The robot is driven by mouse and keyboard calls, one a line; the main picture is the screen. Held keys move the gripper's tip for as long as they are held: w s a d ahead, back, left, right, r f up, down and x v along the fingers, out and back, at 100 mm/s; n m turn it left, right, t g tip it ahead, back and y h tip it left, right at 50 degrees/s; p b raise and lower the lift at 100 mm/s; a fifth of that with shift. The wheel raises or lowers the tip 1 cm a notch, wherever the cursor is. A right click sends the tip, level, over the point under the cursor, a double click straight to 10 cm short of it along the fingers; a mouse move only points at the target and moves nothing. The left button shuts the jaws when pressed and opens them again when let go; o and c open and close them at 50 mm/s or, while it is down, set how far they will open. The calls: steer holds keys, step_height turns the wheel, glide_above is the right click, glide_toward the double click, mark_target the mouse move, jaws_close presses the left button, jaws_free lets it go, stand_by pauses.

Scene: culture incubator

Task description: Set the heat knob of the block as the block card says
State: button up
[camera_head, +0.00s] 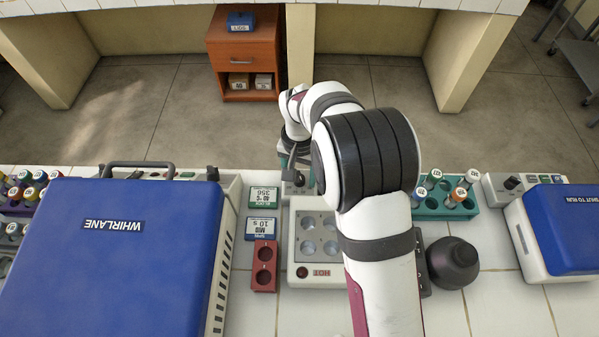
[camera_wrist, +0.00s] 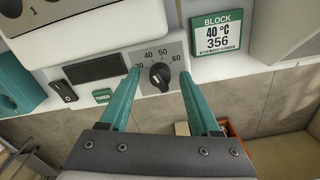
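The block card (camera_wrist: 219,33) in the wrist view is white with a green header and reads BLOCK, 40 °C, 356. It also lies left of the heat block in the head view (camera_head: 263,197). The black heat knob (camera_wrist: 160,75) sits on the grey panel of the block, under a scale reading 30, 40, 50, 60. Its pointer direction is too small to tell surely. My gripper (camera_wrist: 160,82) is open, its two teal fingers on either side of the knob, with gaps showing. The heat block (camera_head: 296,256) has several round wells and a red HOT label.
The panel also has a dark display (camera_wrist: 95,69), a rocker switch (camera_wrist: 62,91) and a green tag (camera_wrist: 102,96).

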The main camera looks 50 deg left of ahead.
mark_target(300, 175)
step_height(300, 175, up, 16)
stand_by(0.4)
steer(key=shift+f, duration=0.1)
steer(key=w+d+r+m, duration=0.1)
steer(key=d+r+m, duration=0.2)
steer(key=d, duration=0.8)
steer(key=w+d+r+m, duration=0.1)
steer(key=d+r+m, duration=0.15)
steer(key=d, duration=0.95)
steer(key=s+d+f+m+y, duration=0.1)
steer(key=s+d+f+m, duration=0.1)
steer(key=s+d, duration=0.4)
steer(key=s+d+f+m, duration=0.2)
steer(key=s+d+m, duration=0.1)
steer(key=s+d, duration=0.4)
steer(key=shift+s+y, duration=0.25)
steer(key=shift+y, duration=0.15)
